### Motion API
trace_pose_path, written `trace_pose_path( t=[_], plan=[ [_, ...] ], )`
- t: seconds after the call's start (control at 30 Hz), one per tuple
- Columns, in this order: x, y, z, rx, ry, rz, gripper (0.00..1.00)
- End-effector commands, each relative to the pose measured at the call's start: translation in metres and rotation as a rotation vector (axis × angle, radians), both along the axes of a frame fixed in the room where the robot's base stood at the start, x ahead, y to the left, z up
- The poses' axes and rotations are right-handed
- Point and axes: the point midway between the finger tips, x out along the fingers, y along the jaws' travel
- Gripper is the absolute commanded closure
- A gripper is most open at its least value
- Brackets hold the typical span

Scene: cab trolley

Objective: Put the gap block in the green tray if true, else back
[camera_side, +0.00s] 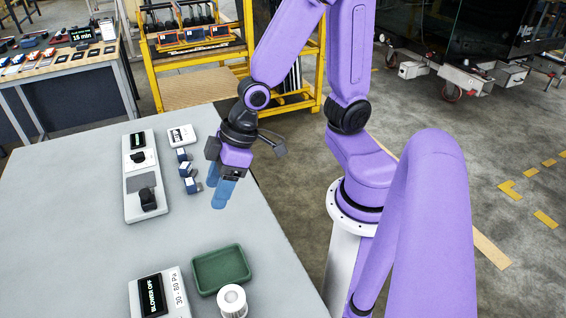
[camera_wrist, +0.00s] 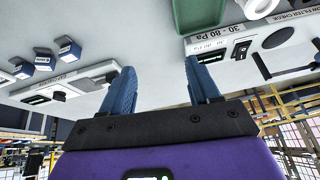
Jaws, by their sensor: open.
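Several small dark blue blocks with pale labelled faces stand in a short row on the grey table: a far block (camera_side: 183,155), a middle block (camera_side: 186,169) and a near block (camera_side: 192,186). They also show at the left of the wrist view (camera_wrist: 68,50). The labels are too small to read, so I cannot tell which is the gap block. The green tray (camera_side: 221,268) is at the near side and looks empty; its edge shows in the wrist view (camera_wrist: 198,15). My gripper (camera_side: 221,192) is open and empty, right of the near block. Its blue fingers (camera_wrist: 161,67) are apart.
A long pale panel (camera_side: 133,207) with a dark display and black parts lies left of the blocks. A white card (camera_side: 182,136) lies beyond them. A "BLOWER OFF", "30 - 80 Pa" unit (camera_side: 174,283) and a white cylinder (camera_side: 232,302) flank the tray. The mid-table (camera_side: 130,247) is clear.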

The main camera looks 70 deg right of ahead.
Motion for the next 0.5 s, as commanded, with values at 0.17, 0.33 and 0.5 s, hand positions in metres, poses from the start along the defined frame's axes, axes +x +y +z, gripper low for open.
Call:
trace_pose_path(
  t=[0.17,0.33,0.5],
  plan=[
    [-0.06,-0.011,0.02,-0.147,0.11,0.199,0.39],
    [-0.099,-0.035,0.036,-0.287,0.178,0.329,0.39],
    [-0.114,-0.052,0.045,-0.364,0.208,0.386,0.39]
  ],
)
